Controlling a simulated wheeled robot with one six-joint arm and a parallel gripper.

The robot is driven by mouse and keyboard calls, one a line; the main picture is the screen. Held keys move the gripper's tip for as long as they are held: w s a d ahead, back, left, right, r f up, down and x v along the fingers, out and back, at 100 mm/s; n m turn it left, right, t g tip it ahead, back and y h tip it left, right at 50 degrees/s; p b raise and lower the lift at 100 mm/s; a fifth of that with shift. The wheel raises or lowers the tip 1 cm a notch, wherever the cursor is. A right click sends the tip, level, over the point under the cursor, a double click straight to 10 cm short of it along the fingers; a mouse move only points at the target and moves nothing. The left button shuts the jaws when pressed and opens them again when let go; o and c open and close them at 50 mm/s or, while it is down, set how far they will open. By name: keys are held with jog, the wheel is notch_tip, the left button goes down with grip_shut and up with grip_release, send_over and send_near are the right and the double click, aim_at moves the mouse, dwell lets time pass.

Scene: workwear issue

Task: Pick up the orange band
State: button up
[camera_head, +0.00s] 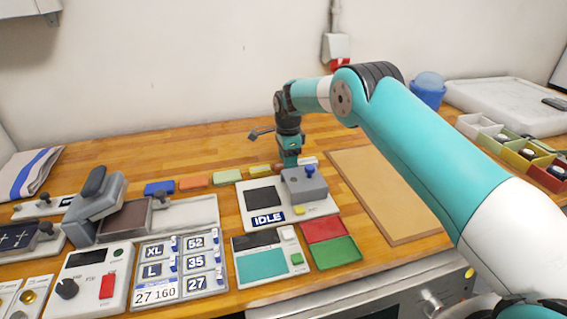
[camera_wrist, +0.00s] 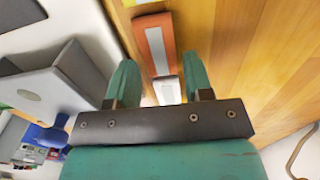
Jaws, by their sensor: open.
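An orange band (camera_wrist: 155,42) with a pale grey stripe shows in the wrist view, lying just beyond and partly between my fingertips. Its near end meets a white piece (camera_wrist: 167,90) that lies between the fingers. My gripper (camera_wrist: 158,66) is open, one green finger on each side, and holds nothing. In the head view my gripper (camera_head: 290,163) points down behind the grey block with a blue knob.
A grey block with a blue knob (camera_head: 305,186) stands on the IDLE device (camera_head: 266,218), close to my gripper. Blue, orange (camera_head: 194,182), green and yellow pieces lie in a row to the left. A tan board (camera_head: 385,190) lies to the right, bare.

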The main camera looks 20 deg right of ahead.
jog(key=shift+f, duration=0.7)
jog(key=c, duration=0.7)
